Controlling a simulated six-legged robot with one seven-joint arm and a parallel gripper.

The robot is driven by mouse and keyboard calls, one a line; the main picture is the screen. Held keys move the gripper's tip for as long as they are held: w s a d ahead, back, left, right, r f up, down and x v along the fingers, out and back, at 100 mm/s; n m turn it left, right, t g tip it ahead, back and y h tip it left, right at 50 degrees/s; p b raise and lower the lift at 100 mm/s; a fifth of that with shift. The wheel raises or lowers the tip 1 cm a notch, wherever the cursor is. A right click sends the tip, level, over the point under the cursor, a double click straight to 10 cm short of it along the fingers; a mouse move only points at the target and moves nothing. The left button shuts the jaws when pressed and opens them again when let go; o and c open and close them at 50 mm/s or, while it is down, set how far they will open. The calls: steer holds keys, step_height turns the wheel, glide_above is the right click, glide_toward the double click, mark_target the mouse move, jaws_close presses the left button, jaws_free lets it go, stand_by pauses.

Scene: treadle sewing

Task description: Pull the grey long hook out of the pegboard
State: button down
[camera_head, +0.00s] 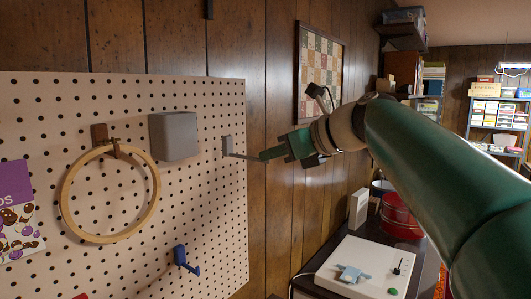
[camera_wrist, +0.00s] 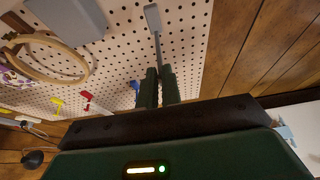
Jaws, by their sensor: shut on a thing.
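The grey long hook (camera_head: 240,155) shows at the right part of the pegboard (camera_head: 100,260). Its flat grey plate (camera_head: 227,145) is at the board face and its thin rod sticks out to the right. In the wrist view the hook (camera_wrist: 156,38) runs from its plate down between my fingers. My gripper (camera_head: 266,154) is shut on the outer end of the rod. It also shows in the wrist view (camera_wrist: 159,72), where the fingers cover the rod's end. I cannot tell whether the plate still touches the board.
A grey box (camera_head: 175,136) and a wooden hoop (camera_head: 68,205) on a brown peg are on the board to the left. A blue hook (camera_head: 183,259) is below. Open air lies right of the board, before the wood wall.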

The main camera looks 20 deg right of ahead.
steer(key=shift+s+d, duration=0.6)
steer(key=shift+s, duration=0.2)
steer(key=shift+s+d, duration=0.6)
steer(key=shift+s, duration=0.2)
